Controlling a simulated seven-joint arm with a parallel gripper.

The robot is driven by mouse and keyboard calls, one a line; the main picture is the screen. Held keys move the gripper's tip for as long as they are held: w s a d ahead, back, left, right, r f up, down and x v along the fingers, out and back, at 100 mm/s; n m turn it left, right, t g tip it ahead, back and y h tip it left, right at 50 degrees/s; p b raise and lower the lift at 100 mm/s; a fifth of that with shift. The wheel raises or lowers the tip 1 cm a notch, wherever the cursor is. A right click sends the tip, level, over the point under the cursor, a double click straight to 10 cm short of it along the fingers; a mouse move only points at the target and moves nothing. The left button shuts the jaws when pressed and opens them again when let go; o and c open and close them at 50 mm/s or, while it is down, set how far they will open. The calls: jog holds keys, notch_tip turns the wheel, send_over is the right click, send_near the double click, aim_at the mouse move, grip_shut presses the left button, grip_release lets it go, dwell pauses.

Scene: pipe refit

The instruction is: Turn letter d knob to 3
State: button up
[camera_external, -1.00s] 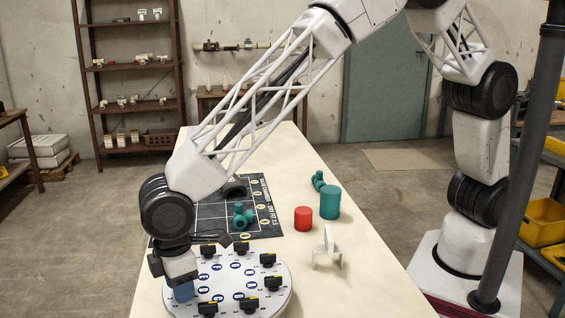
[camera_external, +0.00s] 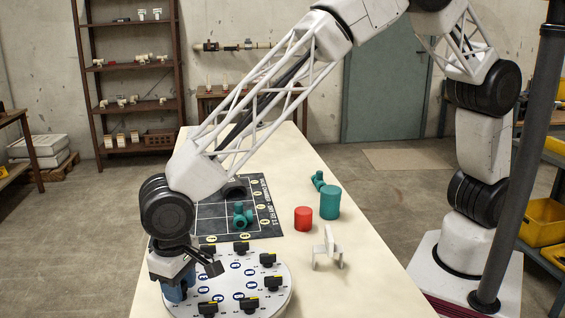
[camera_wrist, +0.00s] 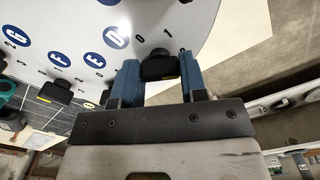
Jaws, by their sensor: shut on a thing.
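The round white knob board (camera_external: 262,290) lies on the table, ringed with black knobs and blue letter discs. My gripper (camera_external: 176,288) is low over its left edge. In the wrist view, my gripper's blue fingers (camera_wrist: 160,70) are shut on a black knob (camera_wrist: 158,66), one on each side. The blue disc nearest this knob reads D (camera_wrist: 114,38). Small numerals, 0 and 1 among them, show by the knob. Its pointing direction is hard to tell because the fingers hide part of it.
Another black knob (camera_wrist: 57,92) is close by at left in the wrist view. Behind the board are a dark grid mat (camera_external: 262,215) with teal fittings (camera_external: 241,216), a red cylinder (camera_external: 303,218), a teal cylinder (camera_external: 330,202) and a white stand (camera_external: 327,250). The table's front right is clear.

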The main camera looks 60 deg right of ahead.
jog(key=m, duration=0.6)
jog(key=shift+m, duration=0.3)
jog(key=m, duration=0.5)
jog(key=shift+m, duration=0.3)
jog(key=o, duration=0.9)
jog(key=shift+r, duration=0.15)
jog(key=shift+r, duration=3.8)
jog(key=shift+w+d, duration=0.1)
